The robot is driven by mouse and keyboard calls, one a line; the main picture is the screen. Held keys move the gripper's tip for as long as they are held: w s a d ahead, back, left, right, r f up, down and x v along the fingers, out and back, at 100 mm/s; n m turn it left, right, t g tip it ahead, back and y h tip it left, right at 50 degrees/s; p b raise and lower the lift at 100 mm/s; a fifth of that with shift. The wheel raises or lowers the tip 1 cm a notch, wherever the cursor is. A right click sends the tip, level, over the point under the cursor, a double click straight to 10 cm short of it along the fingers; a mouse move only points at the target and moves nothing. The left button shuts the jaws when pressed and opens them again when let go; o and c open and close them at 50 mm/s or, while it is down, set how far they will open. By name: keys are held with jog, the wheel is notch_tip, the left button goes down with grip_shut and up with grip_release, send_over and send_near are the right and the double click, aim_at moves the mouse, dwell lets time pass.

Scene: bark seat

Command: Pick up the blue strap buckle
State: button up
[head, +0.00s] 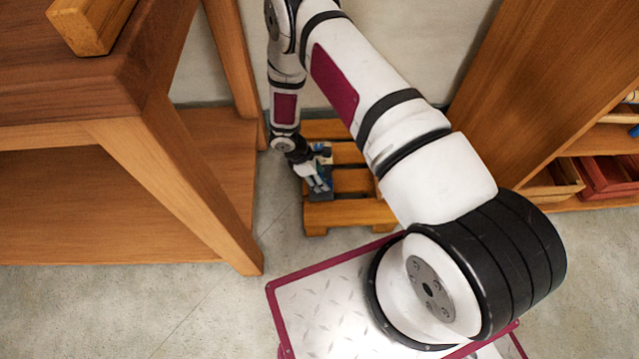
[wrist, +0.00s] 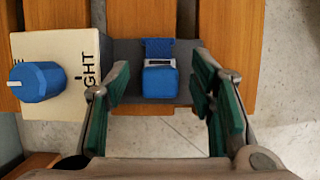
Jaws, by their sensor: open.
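The blue strap buckle (wrist: 159,80) lies on a dark grey block or pad (wrist: 128,64) in the wrist view. Its strap part is at the top, and a small dark and light slot crosses its middle. My gripper (wrist: 165,100) is open, with one green-padded finger on each side of the buckle and a gap to both sides. I cannot tell how far above it the fingertips are. In the head view my gripper (head: 318,178) is low over the slatted wooden stand, and the buckle there is too small and covered to make out.
A cream box (wrist: 58,62) with a blue knob (wrist: 36,82) and lettering stands left of the buckle. The wooden slatted stand (head: 350,215) is beneath. A wooden workbench leg (head: 180,175) is at left, and a shelf with a red bin (head: 608,177) is at right.

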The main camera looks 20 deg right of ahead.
grip_shut()
jog(key=shift+r, duration=0.15)
